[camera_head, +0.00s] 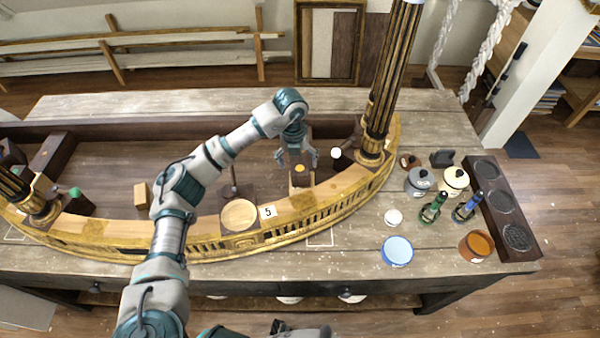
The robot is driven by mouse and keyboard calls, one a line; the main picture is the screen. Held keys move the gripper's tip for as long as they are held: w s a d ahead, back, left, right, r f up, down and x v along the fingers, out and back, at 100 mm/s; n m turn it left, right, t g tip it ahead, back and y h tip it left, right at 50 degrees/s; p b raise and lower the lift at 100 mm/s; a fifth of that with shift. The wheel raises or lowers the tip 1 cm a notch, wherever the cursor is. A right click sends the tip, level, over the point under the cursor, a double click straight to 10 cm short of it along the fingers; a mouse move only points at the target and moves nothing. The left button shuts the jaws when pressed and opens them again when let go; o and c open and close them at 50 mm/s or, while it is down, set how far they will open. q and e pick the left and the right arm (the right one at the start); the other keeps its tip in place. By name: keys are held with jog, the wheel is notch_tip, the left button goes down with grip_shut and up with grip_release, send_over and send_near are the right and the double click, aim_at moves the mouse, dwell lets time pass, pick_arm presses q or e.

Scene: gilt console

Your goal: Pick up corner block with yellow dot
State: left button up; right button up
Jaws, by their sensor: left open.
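The corner block with the yellow dot (299,180) stands inside the gilt console, near its curved front rail and right of the middle. My left gripper (297,161) is open and points down just above and behind the block. Its fingers are spread to either side of the dot, and nothing is between them. I cannot tell whether a finger touches the block. My right gripper does not show.
A gilt column (385,85) rises right of my left gripper. A white-topped dark piece (337,160) stands close by. Jars and bottles (433,208) crowd the table's right side.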

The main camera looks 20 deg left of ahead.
aim_at(300, 168)
pick_arm(q)
jog(key=shift+w+d+f+p, duration=0.1)
jog(key=shift+d+f+p, duration=0.15)
jog(key=shift+f, duration=1.1)
jog(key=shift+d+f+p, duration=0.15)
jog(key=shift+f+p, duration=0.1)
jog(key=shift+f, duration=1.1)
jog(key=c, duration=1.3)
jog(key=shift+r, duration=0.1)
